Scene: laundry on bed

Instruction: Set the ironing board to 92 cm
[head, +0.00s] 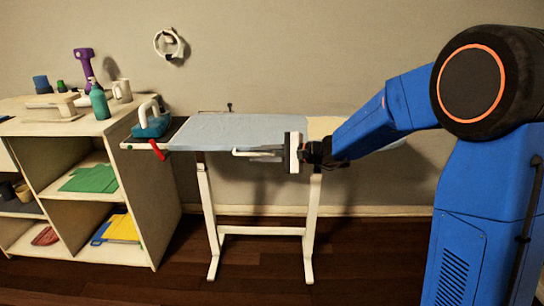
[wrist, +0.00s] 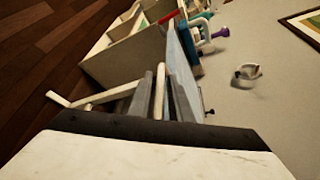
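The ironing board (head: 235,131) has a light blue cover, a cream patch at its right and white legs. It stands level in front of the wall. A white bar-like handle (head: 250,153) runs along its front edge. A red lever (head: 158,150) sticks out at its left end. My gripper (head: 276,155) is at the front edge, pointing left along the handle. In the wrist view, my two grey fingers (wrist: 160,92) flank a pale bar (wrist: 161,88). Whether they press on it is not clear. The blue cover (wrist: 182,65) rises just beside them.
A teal iron (head: 151,124) rests at the board's left end. A shelf unit (head: 150,200) stands left, with a purple bottle (head: 84,62), a green bottle (head: 99,102) and a white mug (head: 122,91) on top. The floor (head: 350,265) right of the legs is clear.

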